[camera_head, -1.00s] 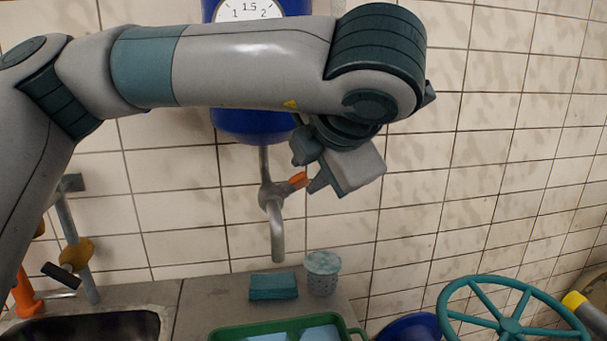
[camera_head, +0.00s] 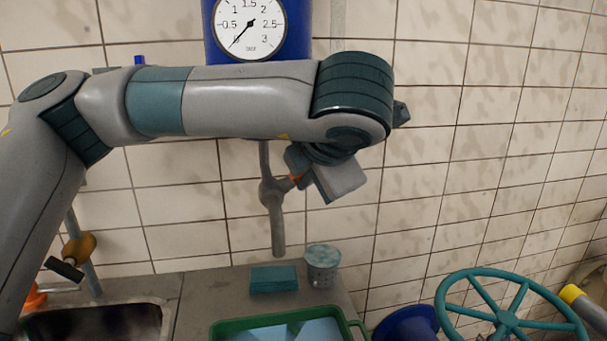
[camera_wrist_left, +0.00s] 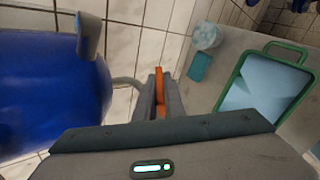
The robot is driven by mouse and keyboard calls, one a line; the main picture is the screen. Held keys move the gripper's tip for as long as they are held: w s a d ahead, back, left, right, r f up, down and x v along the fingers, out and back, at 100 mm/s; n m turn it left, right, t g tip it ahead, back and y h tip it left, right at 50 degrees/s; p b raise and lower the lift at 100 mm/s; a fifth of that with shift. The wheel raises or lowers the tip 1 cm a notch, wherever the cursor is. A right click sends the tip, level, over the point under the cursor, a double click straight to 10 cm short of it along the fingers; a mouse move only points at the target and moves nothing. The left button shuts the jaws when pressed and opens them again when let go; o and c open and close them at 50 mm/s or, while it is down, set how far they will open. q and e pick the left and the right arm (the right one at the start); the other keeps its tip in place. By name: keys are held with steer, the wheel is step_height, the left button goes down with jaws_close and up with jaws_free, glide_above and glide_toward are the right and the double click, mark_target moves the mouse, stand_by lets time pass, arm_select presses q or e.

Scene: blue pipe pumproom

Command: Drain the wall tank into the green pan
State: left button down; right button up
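The blue wall tank (camera_head: 306,30) carries a round gauge (camera_head: 250,24) whose needle points lower left. A grey drain pipe (camera_head: 276,225) comes down from it, with an orange lever (camera_head: 295,180) on its tap. My left gripper (camera_head: 299,174) is at this lever, partly covered by my arm and wrist. In the left wrist view, the gripper's fingers (camera_wrist_left: 160,98) lie close on both sides of the orange lever (camera_wrist_left: 159,85) and look closed on it. The green pan (camera_head: 216,329) stands below on the counter, with a pale blue inside; the pan also shows in the wrist view (camera_wrist_left: 230,85).
A teal block (camera_head: 274,279) and a speckled cup (camera_head: 322,264) stand behind the pan. A sink (camera_head: 90,318) is at left. A teal handwheel (camera_head: 508,322) and a blue object (camera_head: 408,324) are at right.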

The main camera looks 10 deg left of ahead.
arm_select(q)
steer(key=shift+f+g+b, duration=0.15)
steer(key=shift+g+b, duration=0.15)
steer(key=shift+w+h+b, duration=0.1)
steer(key=shift+h+b, duration=0.2)
steer(key=shift+m+g+h, duration=0.7)
steer(key=shift+g, duration=0.4)
steer(key=shift+r+g, duration=0.2)
steer(key=shift+g, duration=0.2)
steer(key=shift+m+g+h, duration=0.5)
arm_select(e)
steer(key=shift+s+d+r+g, duration=0.1)
steer(key=shift+s+d+g, duration=0.15)
steer(key=shift+s+g, duration=0.05)
